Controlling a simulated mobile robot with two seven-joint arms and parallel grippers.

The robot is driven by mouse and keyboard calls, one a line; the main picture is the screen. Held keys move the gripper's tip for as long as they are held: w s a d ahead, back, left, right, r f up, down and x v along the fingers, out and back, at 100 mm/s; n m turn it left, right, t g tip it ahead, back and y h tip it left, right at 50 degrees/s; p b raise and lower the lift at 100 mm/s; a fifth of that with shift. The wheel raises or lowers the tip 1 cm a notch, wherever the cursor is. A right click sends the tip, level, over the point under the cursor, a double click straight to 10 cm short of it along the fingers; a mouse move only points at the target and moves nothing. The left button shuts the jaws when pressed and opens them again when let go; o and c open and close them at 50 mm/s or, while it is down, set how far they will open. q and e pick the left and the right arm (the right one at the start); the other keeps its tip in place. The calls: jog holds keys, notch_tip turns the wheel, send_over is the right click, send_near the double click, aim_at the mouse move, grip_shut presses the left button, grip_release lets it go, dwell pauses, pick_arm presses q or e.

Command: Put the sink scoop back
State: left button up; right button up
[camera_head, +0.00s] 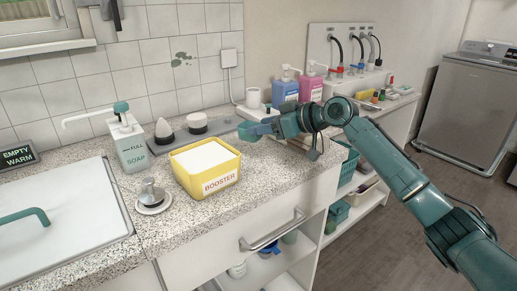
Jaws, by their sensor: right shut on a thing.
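My right gripper (266,128) reaches in from the right above the counter, behind and to the right of the yellow BOOSTER tub (206,168). It is shut on a small pale teal thing (250,131), which seems to be the sink scoop. The thing's shape is hard to make out against the teal fingers. The tub is filled with white powder. My left gripper is out of view.
A white lid (60,232) lies at left. Pink and blue pump bottles (285,90) stand behind my arm.

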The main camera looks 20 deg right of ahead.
notch_tip(320, 180, down, 5)
jog(key=shift+r, duration=0.1)
jog(key=shift+f, duration=0.4)
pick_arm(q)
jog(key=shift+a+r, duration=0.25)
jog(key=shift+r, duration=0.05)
pick_arm(e)
jog(key=o, duration=1.2)
jog(key=shift+c, duration=0.2)
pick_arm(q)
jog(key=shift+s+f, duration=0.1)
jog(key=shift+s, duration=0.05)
